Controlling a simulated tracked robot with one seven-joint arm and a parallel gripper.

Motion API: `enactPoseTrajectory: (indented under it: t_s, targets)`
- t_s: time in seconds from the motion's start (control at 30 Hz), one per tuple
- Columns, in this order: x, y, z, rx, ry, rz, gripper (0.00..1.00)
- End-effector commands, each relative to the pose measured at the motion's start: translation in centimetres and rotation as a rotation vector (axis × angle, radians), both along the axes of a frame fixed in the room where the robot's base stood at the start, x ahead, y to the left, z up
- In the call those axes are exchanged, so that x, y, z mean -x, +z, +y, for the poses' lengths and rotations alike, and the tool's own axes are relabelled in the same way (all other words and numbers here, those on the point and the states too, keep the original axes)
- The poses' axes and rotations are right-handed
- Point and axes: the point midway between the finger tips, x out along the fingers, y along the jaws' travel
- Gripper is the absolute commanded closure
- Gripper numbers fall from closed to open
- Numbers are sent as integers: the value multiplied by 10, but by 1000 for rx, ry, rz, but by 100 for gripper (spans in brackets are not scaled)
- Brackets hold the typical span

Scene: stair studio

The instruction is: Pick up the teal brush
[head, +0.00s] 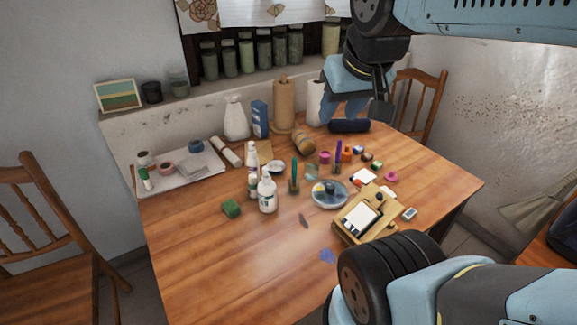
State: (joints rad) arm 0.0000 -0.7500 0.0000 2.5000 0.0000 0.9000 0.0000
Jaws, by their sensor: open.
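A thin teal brush (294,171) stands upright in a small, dark holder (294,186) near the middle of the wooden table (215,270). My gripper (352,110) is over the far right part of the table, up and to the right of the brush in the picture. It is open, points downward and is well apart from the brush. I see nothing between its fingers, though they are partly hard to make out.
White bottles (267,193) stand just left of the brush. A purple upright item (338,155) and a round glass dish (329,194) are to its right. A wooden stand (367,214) lies near the right. The table's front left is mostly clear. Chairs (420,105) stand around.

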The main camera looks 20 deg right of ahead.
Motion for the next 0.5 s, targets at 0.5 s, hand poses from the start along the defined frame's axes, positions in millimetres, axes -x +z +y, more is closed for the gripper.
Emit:
enactPoseTrajectory:
  t_s: [0.5]
  targets:
    - [-17, -3, 0, -2, 1, 35, 52]
